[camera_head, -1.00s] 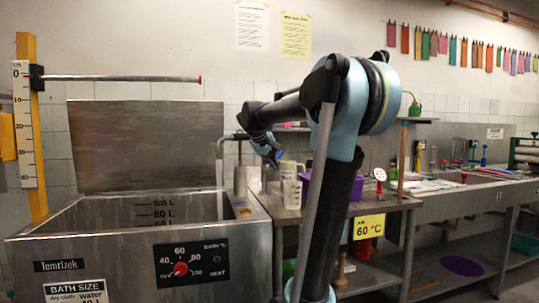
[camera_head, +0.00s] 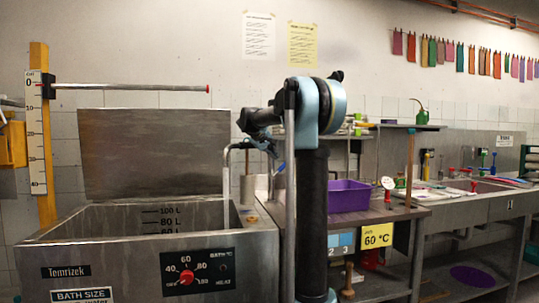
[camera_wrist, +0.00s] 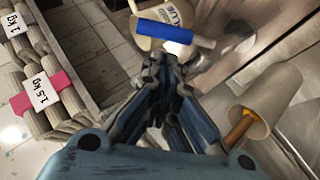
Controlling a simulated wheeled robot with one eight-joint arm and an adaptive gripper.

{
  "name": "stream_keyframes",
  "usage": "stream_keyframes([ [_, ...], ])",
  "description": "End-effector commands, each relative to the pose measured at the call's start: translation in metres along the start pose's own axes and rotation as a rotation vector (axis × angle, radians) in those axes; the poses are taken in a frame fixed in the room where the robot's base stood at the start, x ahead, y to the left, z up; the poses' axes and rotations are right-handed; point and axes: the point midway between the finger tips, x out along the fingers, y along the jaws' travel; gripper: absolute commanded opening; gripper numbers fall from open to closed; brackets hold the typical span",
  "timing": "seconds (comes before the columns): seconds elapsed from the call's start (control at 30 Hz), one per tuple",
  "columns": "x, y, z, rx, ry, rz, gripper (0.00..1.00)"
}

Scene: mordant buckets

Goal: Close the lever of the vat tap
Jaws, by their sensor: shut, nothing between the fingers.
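The metal vat (camera_head: 110,250) stands at the left in the head view, and its tap pipe (camera_head: 227,172) bends over the right rear rim. A blue bar (camera_wrist: 165,32), which looks like the tap lever's handle, lies across the top of the wrist view. It also seems to show as a small blue piece (camera_head: 280,167) beside my arm in the head view. My gripper (camera_wrist: 165,62) is shut and empty, its fingertips just below the blue bar in the picture. I cannot tell whether they touch it. My gripper (camera_head: 270,149) is small and partly hidden in the head view.
A white labelled container (camera_wrist: 150,12) is behind the blue bar. A purple bin (camera_head: 349,196) stands on the bench (camera_head: 400,210).

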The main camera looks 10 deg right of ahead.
Motion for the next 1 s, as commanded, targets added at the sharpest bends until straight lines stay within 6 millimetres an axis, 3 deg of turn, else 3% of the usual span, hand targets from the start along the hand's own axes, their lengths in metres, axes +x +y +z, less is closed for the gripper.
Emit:
stream_keyframes([
  [0.2,0.032,0.0,0.0,0.001,-0.001,0.0,0.0],
  [0.4,0.045,0.0,0.001,0.001,-0.001,0.0,0.0],
  [1.0,0.044,-0.006,-0.003,0.005,0.006,-0.021,0.0],
])
